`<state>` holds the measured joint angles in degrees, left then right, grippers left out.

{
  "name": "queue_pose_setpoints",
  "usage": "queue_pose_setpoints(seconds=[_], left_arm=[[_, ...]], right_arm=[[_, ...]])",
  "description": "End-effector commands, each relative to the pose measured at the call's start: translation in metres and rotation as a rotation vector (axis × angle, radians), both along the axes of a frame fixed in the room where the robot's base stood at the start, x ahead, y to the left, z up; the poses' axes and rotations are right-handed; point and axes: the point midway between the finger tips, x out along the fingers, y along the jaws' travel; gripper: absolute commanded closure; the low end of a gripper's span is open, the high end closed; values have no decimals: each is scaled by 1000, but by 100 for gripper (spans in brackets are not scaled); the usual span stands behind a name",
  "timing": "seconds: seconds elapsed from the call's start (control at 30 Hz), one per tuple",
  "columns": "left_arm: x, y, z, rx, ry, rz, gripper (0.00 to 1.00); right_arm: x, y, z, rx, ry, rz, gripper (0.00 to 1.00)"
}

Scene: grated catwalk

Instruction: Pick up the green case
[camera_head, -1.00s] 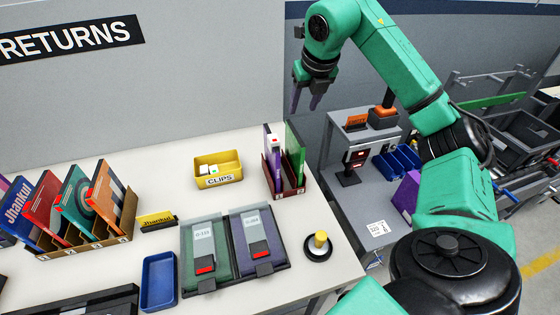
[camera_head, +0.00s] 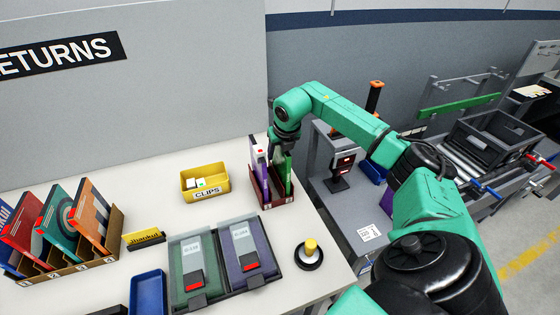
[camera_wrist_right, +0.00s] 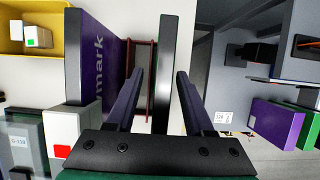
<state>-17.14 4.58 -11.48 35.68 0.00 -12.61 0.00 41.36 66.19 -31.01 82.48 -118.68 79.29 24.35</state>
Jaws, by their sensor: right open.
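A thin green case (camera_head: 287,172) stands upright in the right part of a dark red rack (camera_head: 284,196) on the white table. My right gripper (camera_head: 281,155) is above the rack, pointing down and partly hiding the case. In the right wrist view the gripper (camera_wrist_right: 161,100) is open, with the case's narrow dark edge (camera_wrist_right: 166,62) between its two fingers and gaps on both sides. A purple case (camera_wrist_right: 97,60) with a white spine stands to the left, close to the left finger. My left gripper is not in view.
A yellow clips bin (camera_head: 206,183) stands left of the rack. A two-part tray (camera_head: 225,287) with green and purple panels lies in front, beside a yellow-knobbed black disc (camera_head: 309,252). A grey stand with a scanner (camera_head: 343,168) is at the right.

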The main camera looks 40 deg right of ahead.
Motion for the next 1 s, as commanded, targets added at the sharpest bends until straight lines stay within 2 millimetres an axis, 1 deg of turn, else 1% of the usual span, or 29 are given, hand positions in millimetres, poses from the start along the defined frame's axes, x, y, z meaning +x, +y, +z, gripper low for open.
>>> queue_pose_setpoints(seconds=[0.03, 0.1, 0.63, 0.93, 0.97, 1.0], left_arm=[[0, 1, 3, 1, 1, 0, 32], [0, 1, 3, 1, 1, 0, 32], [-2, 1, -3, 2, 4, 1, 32], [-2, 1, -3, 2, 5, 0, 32], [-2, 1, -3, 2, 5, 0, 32], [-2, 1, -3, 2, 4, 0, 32]], right_arm=[[1, 0, -4, 2, 2, 0, 48], [2, -1, -7, 0, 1, 0, 48], [2, -1, -12, 0, 0, 1, 48], [2, -1, -12, 0, 0, 1, 48], [2, -1, -12, 0, 0, 1, 59], [2, -1, -12, 0, 0, 1, 74]])
